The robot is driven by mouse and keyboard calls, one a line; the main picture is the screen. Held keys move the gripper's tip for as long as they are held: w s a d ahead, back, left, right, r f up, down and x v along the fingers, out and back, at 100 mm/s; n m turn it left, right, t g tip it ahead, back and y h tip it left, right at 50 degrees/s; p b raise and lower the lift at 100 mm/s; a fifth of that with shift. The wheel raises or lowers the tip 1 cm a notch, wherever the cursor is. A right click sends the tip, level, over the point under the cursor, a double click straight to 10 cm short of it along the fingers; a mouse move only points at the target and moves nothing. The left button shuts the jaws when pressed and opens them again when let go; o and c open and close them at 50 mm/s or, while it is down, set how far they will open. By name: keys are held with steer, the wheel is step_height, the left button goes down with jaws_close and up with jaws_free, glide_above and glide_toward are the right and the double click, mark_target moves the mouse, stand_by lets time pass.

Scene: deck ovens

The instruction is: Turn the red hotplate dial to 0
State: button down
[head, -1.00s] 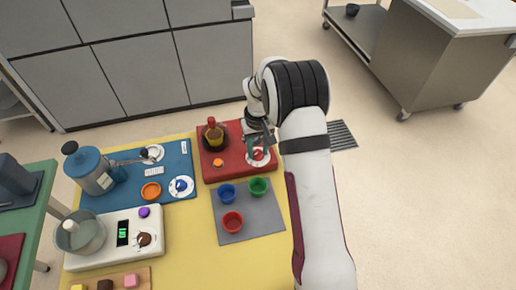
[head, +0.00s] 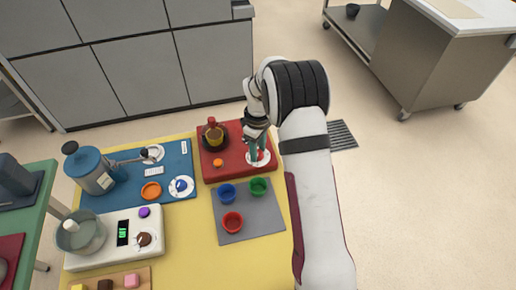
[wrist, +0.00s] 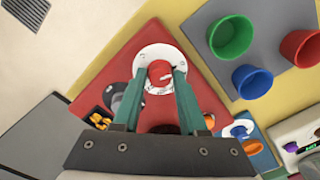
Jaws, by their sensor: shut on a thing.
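The red hotplate (head: 208,176) lies at the back right of the yellow table in the head view. Its red dial sits on a white round scale plate (head: 256,162) near the hotplate's right side. In the wrist view the red dial (wrist: 160,70) is between my two green fingers, over the white scale plate (wrist: 151,52). My gripper (wrist: 162,74) is shut on the dial from above; it also shows in the head view (head: 257,152). I cannot read the scale marks or the dial's pointing.
A grey mat (head: 238,228) with blue, green and red cups lies nearer. A blue board (head: 110,202) is to the left.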

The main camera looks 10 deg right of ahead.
steer(key=shift+s, duration=0.1)
stand_by(0.3)
steer(key=shift+c, duration=2.2)
jaws_free()
step_height(320, 180, up, 16)
steer(key=shift+f, duration=0.15)
